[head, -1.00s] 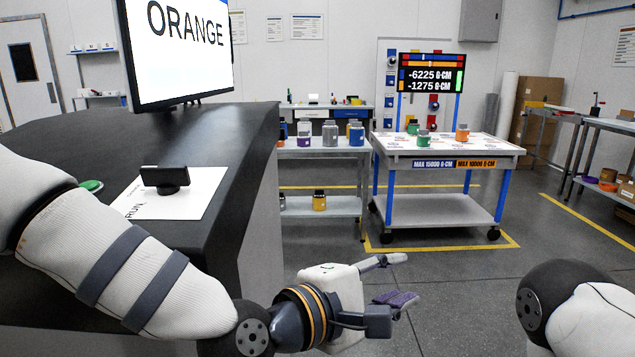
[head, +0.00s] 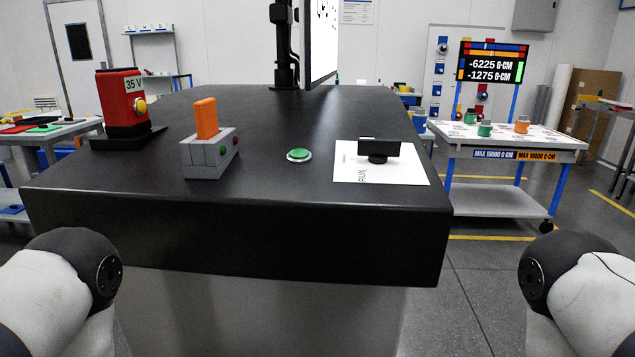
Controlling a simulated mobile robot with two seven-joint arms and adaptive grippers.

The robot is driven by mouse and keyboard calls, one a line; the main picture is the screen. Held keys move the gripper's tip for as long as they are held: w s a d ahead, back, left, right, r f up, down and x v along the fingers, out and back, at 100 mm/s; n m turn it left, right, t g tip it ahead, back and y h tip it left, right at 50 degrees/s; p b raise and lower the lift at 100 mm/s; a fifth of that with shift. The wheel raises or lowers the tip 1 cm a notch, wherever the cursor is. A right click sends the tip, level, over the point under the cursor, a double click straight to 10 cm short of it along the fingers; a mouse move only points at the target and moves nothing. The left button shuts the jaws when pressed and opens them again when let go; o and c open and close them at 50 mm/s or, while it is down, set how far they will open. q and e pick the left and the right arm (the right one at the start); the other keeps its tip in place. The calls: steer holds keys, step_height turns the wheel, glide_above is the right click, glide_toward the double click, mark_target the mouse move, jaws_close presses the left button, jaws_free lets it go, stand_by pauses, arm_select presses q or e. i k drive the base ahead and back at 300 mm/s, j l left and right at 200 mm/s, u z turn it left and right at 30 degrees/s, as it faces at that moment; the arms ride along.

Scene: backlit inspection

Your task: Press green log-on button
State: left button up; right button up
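A round green button (head: 299,155) in a pale ring is set in the black desk top (head: 270,120), near the middle of the head view. To its left a grey box (head: 209,157) with an orange upright piece carries a small green and a small red button. Neither of my grippers shows. Only a rounded dark and white part of each of my arms is in view, at the lower left and lower right corners, both apart from the desk top.
A black knob (head: 378,151) sits on a white sheet (head: 400,173) right of the green button. A red box labelled 35 V (head: 122,102) with a yellow button stands at the left. A monitor (head: 322,40) stands behind. A table with jars (head: 500,139) is at right.

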mark_target(299, 153)
steer(key=i+l+u, duration=0.1)
steer(key=l+u, duration=0.2)
steer(key=l, duration=0.3)
steer(key=i+l+u, duration=0.1)
steer(key=l+u, duration=0.2)
steer(key=l, duration=0.25)
steer(key=k+l+u, duration=0.35)
steer(key=l, duration=0.25)
steer(key=k+l+u, duration=0.4)
steer(key=i+l, duration=0.05)
steer(key=l, duration=0.1)
